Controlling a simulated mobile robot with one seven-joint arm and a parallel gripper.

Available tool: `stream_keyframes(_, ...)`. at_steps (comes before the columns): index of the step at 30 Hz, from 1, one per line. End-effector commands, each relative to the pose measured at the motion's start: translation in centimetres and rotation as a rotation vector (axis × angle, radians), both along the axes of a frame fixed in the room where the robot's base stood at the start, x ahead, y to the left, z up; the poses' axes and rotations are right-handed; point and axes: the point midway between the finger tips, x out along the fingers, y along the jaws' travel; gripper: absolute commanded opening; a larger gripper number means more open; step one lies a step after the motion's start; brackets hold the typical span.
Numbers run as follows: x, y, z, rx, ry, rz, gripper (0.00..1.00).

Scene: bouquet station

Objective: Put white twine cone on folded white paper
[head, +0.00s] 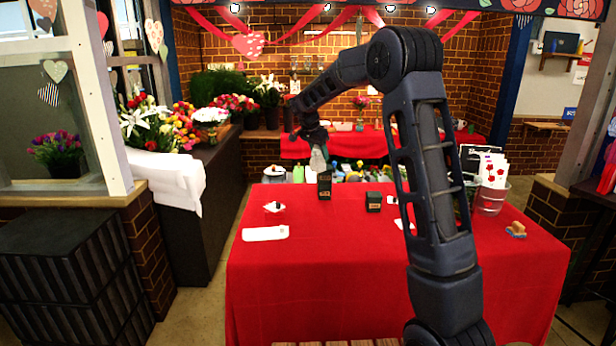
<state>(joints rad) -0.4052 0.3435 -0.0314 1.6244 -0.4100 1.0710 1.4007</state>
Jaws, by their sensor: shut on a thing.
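My gripper (317,146) is at the end of my arm, above the far part of the red-covered table. It is shut on a pale, cone-shaped thing (318,160), which looks like the white twine cone. The cone hangs just above and left of a tall dark box, seen against the background. The fingers are small and dark here. A flat white piece (265,233), which looks like the folded white paper, lies at the table's left front. The cone is apart from it, farther back and to the right.
A small white item with a dark top (274,207) sits behind the paper. A tall black box (324,185) and a smaller dark box (373,202) stand mid-table. The front left cloth (300,275) is clear.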

Motion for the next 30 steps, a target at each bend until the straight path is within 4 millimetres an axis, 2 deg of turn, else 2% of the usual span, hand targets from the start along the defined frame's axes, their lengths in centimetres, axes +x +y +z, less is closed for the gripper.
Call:
stream_keyframes(5, -1.7, 3.3, 0.5, 0.003, 0.000, 0.014, 0.20)
stream_keyframes(8, -3.5, 6.4, 0.7, 0.003, 0.001, 0.024, 0.20)
stream_keyframes(12, -6.5, 11.0, 0.8, 0.004, 0.002, 0.037, 0.20)
stream_keyframes(18, -10.9, 16.3, 1.0, 0.003, 0.002, 0.051, 0.20)
stream_keyframes(24, -13.8, 19.3, 1.2, 0.002, -0.001, 0.058, 0.20)
stream_keyframes(30, -14.6, 20.1, 0.3, 0.000, 0.001, 0.059, 0.20)
